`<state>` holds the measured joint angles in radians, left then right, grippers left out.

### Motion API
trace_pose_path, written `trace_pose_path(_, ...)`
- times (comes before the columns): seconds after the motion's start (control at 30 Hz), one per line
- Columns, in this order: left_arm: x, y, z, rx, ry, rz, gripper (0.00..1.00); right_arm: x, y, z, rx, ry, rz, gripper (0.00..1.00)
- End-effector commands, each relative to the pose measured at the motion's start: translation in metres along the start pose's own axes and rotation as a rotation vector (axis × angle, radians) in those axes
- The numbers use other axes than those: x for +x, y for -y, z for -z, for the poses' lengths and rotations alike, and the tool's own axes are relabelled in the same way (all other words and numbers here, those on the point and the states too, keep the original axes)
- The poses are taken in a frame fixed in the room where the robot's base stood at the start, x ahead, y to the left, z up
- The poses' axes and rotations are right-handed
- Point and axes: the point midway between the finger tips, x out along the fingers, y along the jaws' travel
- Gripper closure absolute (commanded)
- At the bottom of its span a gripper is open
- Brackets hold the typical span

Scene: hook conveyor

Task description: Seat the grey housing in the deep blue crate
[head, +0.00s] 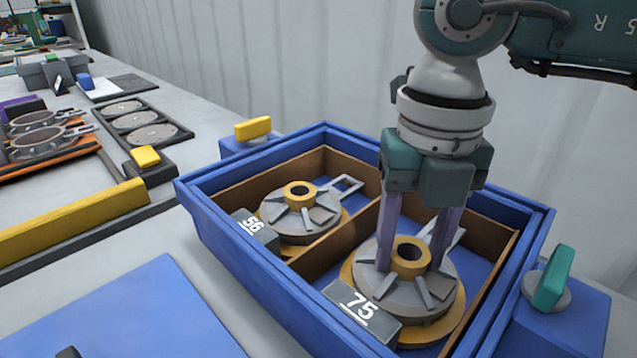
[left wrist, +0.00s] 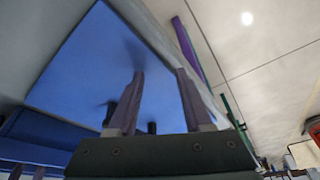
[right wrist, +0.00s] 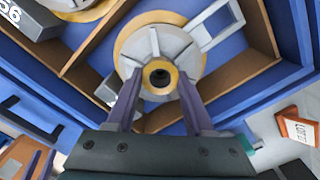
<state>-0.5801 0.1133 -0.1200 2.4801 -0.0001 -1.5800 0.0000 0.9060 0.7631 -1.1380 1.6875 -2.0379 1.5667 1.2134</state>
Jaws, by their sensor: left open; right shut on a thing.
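The grey housing (head: 425,288), with a yellow hub and radial ribs, sits in the right compartment of the deep blue crate (head: 225,245), over a yellow ring. A dark tag reading 75 is at its near side. My right gripper (head: 411,268) points down, its fingers shut on the housing on either side of the hub. The right wrist view also shows the housing (right wrist: 150,48) between the fingers. Whether it rests fully on the ring is hard to tell. My left gripper (left wrist: 160,75) is open and empty in the left wrist view, and out of the head view.
A similar grey housing (head: 300,217), tagged 56, sits in the left compartment. A brown divider (head: 335,240) separates the two. Blue blocks with yellow (head: 253,128) and teal (head: 553,277) knobs flank the crate. A blue panel (head: 130,315) lies front left.

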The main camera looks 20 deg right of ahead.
Motion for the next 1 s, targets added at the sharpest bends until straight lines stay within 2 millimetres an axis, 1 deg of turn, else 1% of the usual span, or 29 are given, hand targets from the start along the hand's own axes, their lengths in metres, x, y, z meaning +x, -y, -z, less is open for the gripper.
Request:
trace_pose_path(0.17,0.0035,0.0000,-0.0011,0.000,0.000,0.000,0.50,0.0038,-0.0004,-0.0003,0.000,0.001,-0.001,1.00)
trace_pose_path(0.33,0.0026,0.0008,-0.0010,0.003,0.000,0.002,0.50,0.0028,-0.0004,-0.0003,0.000,0.001,-0.001,1.00)
trace_pose_path(0.37,0.0026,0.0010,-0.0011,0.004,0.001,0.003,0.50,0.0028,-0.0004,-0.0003,0.000,0.001,-0.001,0.44)
trace_pose_path(0.63,0.0027,0.0026,-0.0014,0.010,0.001,0.008,0.50,0.0031,-0.0002,-0.0002,0.000,0.000,-0.001,0.14)
trace_pose_path(0.67,0.0027,0.0026,-0.0014,0.010,0.001,0.008,0.50,0.0031,-0.0002,-0.0001,0.000,0.000,-0.001,0.12)
trace_pose_path(0.87,0.0029,0.0025,-0.0015,0.010,0.001,0.008,0.50,0.0039,0.0003,0.0003,0.000,-0.001,0.001,0.12)
trace_pose_path(0.93,0.0027,0.0025,-0.0014,0.010,0.001,0.008,0.50,0.0015,0.0001,0.0000,0.000,0.000,0.000,0.12)
trace_pose_path(1.0,0.0022,0.0025,-0.0012,0.009,0.001,0.007,0.50,-0.0051,-0.0001,-0.0004,0.000,0.000,0.000,0.12)
